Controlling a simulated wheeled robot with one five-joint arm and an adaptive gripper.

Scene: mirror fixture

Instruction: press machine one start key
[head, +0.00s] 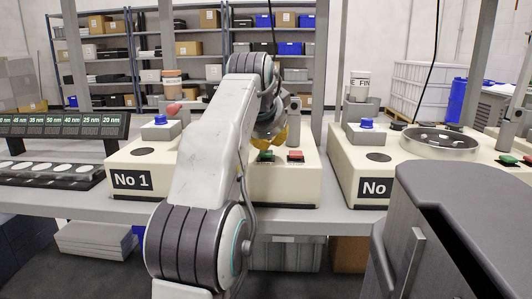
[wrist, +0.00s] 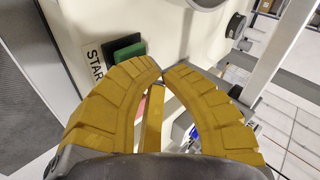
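Machine No 1 (head: 140,180) is a cream box on the grey bench, partly hidden behind my arm. Its green start key (head: 265,155) is on the right part of its top, with a red key (head: 295,155) to its right. In the wrist view the green key (wrist: 128,50) sits on a black base beside a partly cut-off START label (wrist: 94,62). My gripper (head: 270,142) is above and close to the green key. In the wrist view its yellow fingers (wrist: 162,71) meet at the tips, empty, just right of and below the key. I cannot see contact.
A second cream machine (head: 343,175) with a round metal bowl (head: 440,140) stands to the right. A blue knob (head: 160,119) tops a grey block on machine No 1. A display with green readouts (head: 65,122) is at left. Shelves (head: 190,60) stand behind.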

